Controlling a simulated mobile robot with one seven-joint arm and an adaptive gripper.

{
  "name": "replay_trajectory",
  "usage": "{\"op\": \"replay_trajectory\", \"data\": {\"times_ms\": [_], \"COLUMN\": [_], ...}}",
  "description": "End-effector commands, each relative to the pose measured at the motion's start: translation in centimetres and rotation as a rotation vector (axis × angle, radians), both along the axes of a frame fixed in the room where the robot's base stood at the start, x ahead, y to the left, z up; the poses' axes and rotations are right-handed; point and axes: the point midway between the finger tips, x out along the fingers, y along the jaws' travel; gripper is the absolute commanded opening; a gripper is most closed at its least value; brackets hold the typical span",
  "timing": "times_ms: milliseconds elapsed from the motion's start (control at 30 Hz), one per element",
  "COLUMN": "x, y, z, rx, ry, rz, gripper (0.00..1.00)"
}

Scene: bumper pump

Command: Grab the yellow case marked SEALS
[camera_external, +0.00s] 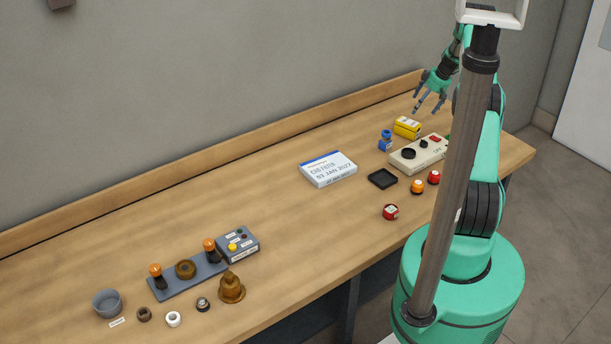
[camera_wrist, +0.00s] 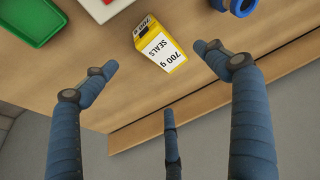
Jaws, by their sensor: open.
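The yellow case (camera_external: 407,127) lies on the wooden bench towards its far right end, near the back ledge. In the wrist view the yellow case (camera_wrist: 158,48) shows a white face reading "700 g SEALS", upside down. It lies tilted in the picture, near the top middle. My gripper (camera_external: 428,107) is above and slightly right of the case in the external view. In the wrist view my gripper (camera_wrist: 157,72) has its fingers spread wide and empty. The case shows ahead between the fingers, apparently untouched.
A blue item (camera_external: 386,140) stands just left of the case. A beige control box (camera_external: 420,153) is in front of it. A green tray (camera_wrist: 40,18) shows in the wrist view. The back ledge (camera_wrist: 215,90) runs behind the case. A black tray (camera_external: 382,179) lies nearer.

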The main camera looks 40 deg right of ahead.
Motion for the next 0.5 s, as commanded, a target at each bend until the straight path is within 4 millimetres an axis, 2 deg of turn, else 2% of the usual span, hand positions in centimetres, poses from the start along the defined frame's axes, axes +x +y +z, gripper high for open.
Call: {"op": "replay_trajectory", "data": {"times_ms": [300,500], "x": [1.6,2.3], "y": [0.4,0.6], "z": [-3.9,-5.8], "rx": [0.000,0.001], "ry": [0.001,0.000], "rz": [0.001,0.000], "gripper": [0.86,0.86]}}
